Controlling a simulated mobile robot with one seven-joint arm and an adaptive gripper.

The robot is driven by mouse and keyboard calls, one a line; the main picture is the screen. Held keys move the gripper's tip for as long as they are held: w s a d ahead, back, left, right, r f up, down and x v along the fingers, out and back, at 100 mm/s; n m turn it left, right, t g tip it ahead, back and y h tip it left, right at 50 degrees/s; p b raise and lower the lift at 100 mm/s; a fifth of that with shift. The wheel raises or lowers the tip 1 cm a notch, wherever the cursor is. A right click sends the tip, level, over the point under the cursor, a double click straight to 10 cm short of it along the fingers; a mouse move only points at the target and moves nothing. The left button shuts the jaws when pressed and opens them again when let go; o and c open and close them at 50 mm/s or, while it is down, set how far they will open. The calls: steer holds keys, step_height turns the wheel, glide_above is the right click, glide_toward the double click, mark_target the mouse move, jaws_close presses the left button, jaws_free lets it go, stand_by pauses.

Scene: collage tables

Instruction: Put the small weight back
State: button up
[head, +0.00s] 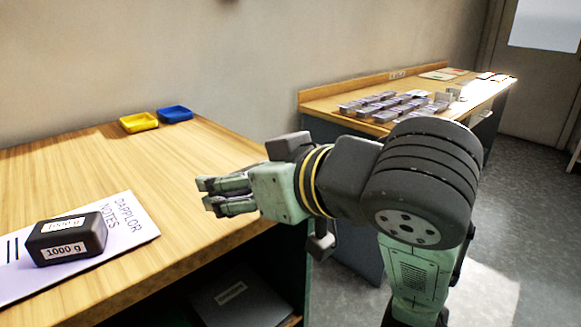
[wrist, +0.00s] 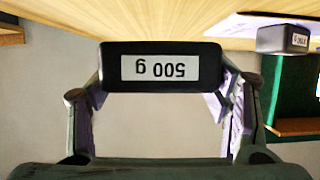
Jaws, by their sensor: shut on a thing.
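My gripper (head: 208,194) is shut on a dark weight (wrist: 115,74) with a white label reading 500 g, upside down in the wrist view. In the head view the held weight cannot be made out clearly. There the gripper points left, near the right edge of the near wooden table (head: 180,165). A larger black weight (head: 92,236) labelled 1000 g lies on a white sheet (head: 130,225) marked "DAPPLOR NOTES" at the left front of this table. The 1000 g weight also shows at the upper right in the wrist view (wrist: 275,41).
A yellow tray (head: 139,128) and a blue tray (head: 175,119) stand at the near table's back edge. A second table (head: 325,99) at the back right bears several small grey boxes. A dark box (head: 240,305) lies under the near table. The near table's middle is clear.

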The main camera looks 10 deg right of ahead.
steer(key=shift+w+d, duration=0.2)
steer(key=shift+w, duration=0.1)
steer(key=w, duration=0.5)
steer(key=w+f, duration=0.1)
steer(key=w, duration=0.4)
steer(key=w+p, duration=0.1)
steer(key=w, duration=0.4)
steer(key=shift+w+d+f, duration=0.15)
steer(key=shift+d, duration=0.25)
steer(key=shift+w+f, duration=0.1)
steer(key=shift+f, duration=1.7)
steer(key=shift+f, duration=0.2)
steer(key=o, duration=1.8)
